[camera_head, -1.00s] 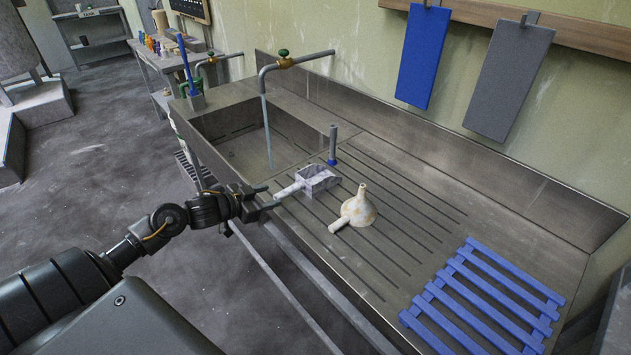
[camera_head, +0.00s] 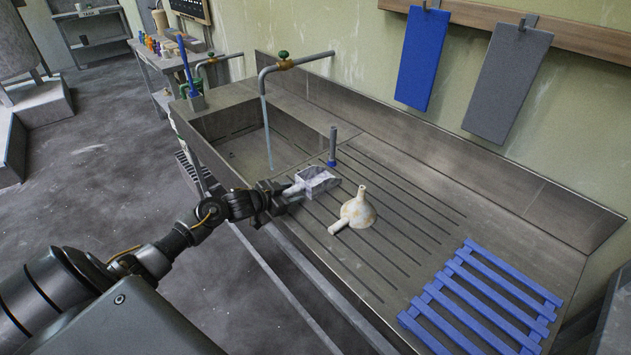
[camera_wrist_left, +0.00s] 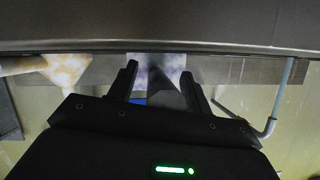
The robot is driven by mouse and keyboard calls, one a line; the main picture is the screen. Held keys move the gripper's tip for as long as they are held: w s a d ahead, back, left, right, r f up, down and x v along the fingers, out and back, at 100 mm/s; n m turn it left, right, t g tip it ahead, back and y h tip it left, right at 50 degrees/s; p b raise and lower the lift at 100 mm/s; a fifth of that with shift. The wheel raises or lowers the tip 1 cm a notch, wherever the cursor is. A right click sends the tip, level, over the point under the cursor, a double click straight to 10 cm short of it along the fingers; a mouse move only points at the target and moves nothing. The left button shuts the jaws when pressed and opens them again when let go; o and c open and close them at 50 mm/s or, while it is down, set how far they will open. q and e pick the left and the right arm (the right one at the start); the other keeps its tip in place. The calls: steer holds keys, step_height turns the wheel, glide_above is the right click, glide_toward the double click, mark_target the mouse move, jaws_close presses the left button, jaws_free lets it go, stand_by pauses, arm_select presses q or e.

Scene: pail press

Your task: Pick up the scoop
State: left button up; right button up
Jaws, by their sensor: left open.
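The scoop (camera_head: 319,180) is pale grey-white with a box-like bowl. It lies on the ribbed drainboard beside the sink, its handle pointing left toward my left gripper. My left gripper (camera_head: 285,194) is at the handle end, and its fingers hide most of the handle. In the left wrist view the open fingers (camera_wrist_left: 160,85) stand on either side of the handle, with the scoop's pale bowl (camera_wrist_left: 158,62) beyond. I cannot tell whether the fingers touch the handle. My right gripper is not in view.
A stained white funnel (camera_head: 358,211) lies on the drainboard right of the scoop. A short upright rod with a blue base (camera_head: 332,150) stands behind the scoop. The sink basin (camera_head: 235,140) with running tap is at left. A blue slatted rack (camera_head: 480,300) lies at right.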

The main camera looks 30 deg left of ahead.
arm_select(q)
jaws_close()
stand_by(0.3)
steer(key=shift+r, duration=0.1)
